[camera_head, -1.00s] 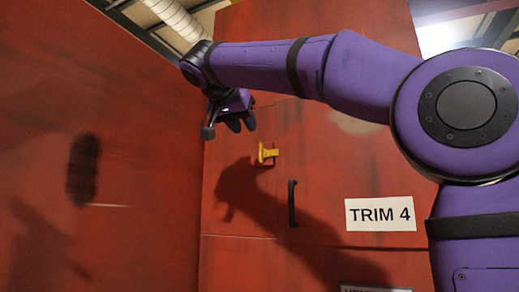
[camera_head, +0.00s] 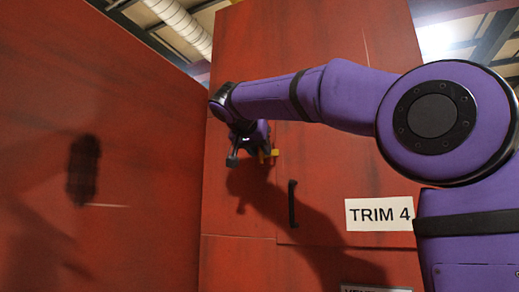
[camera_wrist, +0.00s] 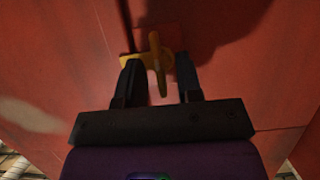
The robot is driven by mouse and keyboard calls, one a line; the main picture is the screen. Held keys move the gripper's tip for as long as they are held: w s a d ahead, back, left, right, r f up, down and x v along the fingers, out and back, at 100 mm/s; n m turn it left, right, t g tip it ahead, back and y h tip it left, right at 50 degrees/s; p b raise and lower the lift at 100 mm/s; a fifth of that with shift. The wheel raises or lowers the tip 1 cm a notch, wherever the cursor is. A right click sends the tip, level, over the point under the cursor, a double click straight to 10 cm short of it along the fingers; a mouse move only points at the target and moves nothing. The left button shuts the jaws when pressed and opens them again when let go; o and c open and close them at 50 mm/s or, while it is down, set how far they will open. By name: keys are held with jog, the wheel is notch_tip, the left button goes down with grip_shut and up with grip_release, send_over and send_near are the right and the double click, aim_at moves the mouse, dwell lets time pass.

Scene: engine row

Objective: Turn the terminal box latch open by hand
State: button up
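The yellow latch (camera_head: 272,153) sits on the red box door, above and left of the black handle. In the head view it is partly hidden by my gripper (camera_head: 248,157). In the wrist view the latch (camera_wrist: 157,62) shows as a yellow plate with a lever that reaches down between my fingers. My gripper (camera_wrist: 161,82) is open, with one dark finger on each side of the lever. I see gaps beside the lever; I cannot tell whether the left finger touches the yellow plate.
A black door handle (camera_head: 292,204) stands out below the latch. A white TRIM 4 label (camera_head: 380,213) is on the red front to the right. A red wall (camera_head: 60,90) with a dark shape or shadow runs along the left.

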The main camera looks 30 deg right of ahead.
jog(key=shift+c, duration=0.5)
grip_shut()
jog(key=n+g, duration=0.1)
jog(key=n+h, duration=0.1)
jog(key=n, duration=0.1)
jog(key=shift+w+a+g+h, duration=0.2)
jog(key=shift+g+h, duration=0.1)
jog(key=shift+g, duration=0.1)
jog(key=n, duration=0.1)
jog(key=n+g+h, duration=0.1)
jog(key=n, duration=0.1)
jog(key=shift+w+a+f+n+h, duration=0.1)
jog(key=shift+n+h, duration=0.2)
jog(key=n+g+h, duration=0.1)
jog(key=n, duration=0.2)
jog(key=shift+f+n+h, duration=0.15)
jog(key=shift+n+h, duration=0.15)
jog(key=shift+h, duration=0.1)
jog(key=shift+f+n+h, duration=0.15)
jog(key=shift+n+h, duration=0.55)
jog(key=shift+n, duration=0.9)
